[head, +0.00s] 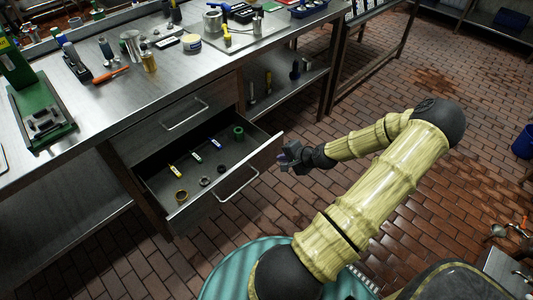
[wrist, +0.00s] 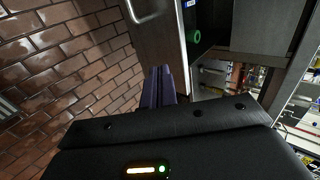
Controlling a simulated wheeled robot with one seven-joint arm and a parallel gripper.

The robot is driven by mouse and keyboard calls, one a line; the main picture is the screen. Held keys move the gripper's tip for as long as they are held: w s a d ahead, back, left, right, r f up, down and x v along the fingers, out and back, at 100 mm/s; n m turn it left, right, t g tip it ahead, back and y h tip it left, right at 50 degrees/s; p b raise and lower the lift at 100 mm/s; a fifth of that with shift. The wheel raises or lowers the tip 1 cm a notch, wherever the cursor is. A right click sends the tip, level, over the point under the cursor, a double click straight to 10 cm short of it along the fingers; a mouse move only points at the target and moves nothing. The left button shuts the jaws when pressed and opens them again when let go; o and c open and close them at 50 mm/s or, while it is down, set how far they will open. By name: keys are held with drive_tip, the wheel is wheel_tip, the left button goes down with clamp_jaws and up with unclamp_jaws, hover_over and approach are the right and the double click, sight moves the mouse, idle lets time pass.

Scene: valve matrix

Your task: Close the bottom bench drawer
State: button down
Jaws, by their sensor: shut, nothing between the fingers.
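The bottom bench drawer (head: 226,185) is pulled out from under the steel bench in the head view, with several small items inside. Its front has a bar handle (head: 238,184). My gripper (head: 284,158) is beside the right end of the drawer front, on its outer side. In the wrist view, the shut, empty fingers (wrist: 165,86) point toward the edge of the drawer front (wrist: 155,45). The handle (wrist: 146,8) shows at the top of that view. I cannot tell whether the fingertips touch the drawer front.
The upper drawer (head: 182,117) is shut above the open one. The bench top (head: 200,70) holds several tools and cans. An open shelf (head: 270,84) lies right of the drawers. The brick floor (head: 400,225) is clear around my arm.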

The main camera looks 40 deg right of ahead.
sight(261, 153)
drive_tip(key=x, duration=0.2)
drive_tip(key=w+r+x, duration=0.1)
drive_tip(key=x, duration=0.5)
drive_tip(key=shift+w+r, duration=0.15)
drive_tip(key=shift+r, duration=0.05)
drive_tip(key=shift+w, duration=0.55)
drive_tip(key=shift+w, duration=0.1)
